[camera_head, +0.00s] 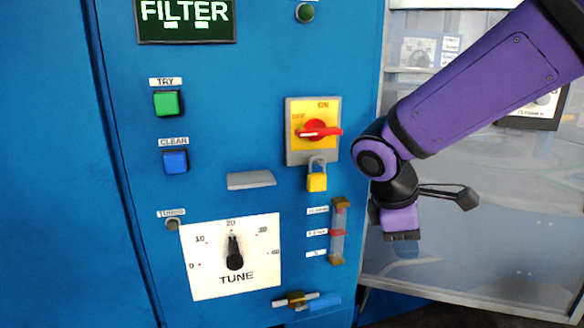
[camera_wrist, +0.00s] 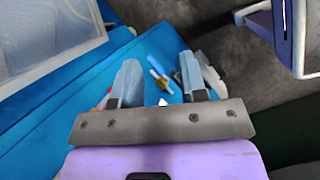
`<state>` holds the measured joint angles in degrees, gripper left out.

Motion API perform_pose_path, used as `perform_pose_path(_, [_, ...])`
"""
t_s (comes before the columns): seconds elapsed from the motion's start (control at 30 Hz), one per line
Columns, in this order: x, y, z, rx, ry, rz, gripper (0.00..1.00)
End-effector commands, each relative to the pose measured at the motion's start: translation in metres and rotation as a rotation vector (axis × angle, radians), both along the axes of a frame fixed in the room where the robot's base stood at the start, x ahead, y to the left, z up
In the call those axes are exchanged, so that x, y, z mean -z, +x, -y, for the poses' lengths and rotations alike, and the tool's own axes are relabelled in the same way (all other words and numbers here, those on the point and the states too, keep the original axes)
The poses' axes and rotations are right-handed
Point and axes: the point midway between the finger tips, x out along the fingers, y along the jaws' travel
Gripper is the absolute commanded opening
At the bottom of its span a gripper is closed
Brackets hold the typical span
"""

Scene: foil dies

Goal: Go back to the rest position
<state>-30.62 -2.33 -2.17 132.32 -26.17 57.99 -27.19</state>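My gripper (camera_wrist: 160,75) shows in the wrist view with its two grey fingers spread apart and nothing between them. In the head view my gripper (camera_head: 404,248) hangs at the right of the blue panel (camera_head: 255,120), pointing down, in front of the pale glazed section. Its fingers are hard to make out there. No contact with the panel's controls can be seen.
The panel carries a red rotary switch (camera_head: 318,131), a yellow padlock (camera_head: 317,182), a TUNE dial (camera_head: 235,258), green (camera_head: 167,103) and blue (camera_head: 175,161) buttons, a sight tube (camera_head: 338,246) and a low brass valve (camera_head: 296,299). Dark floor (camera_wrist: 225,55) shows beside the panel.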

Motion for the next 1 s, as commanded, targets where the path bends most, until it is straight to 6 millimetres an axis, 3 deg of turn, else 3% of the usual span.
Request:
perform_pose_path(0.2, [-0.038, -0.032, 0.046, 0.316, 0.181, 0.14, 0.39])
perform_pose_path(0.5, [-0.074, -0.085, 0.087, 0.727, 0.42, 0.332, 0.39])
perform_pose_path(0.8, [-0.093, -0.131, 0.106, 1.045, 0.623, 0.496, 0.39])
perform_pose_path(1.0, [-0.096, -0.141, 0.108, 1.119, 0.673, 0.535, 0.39])
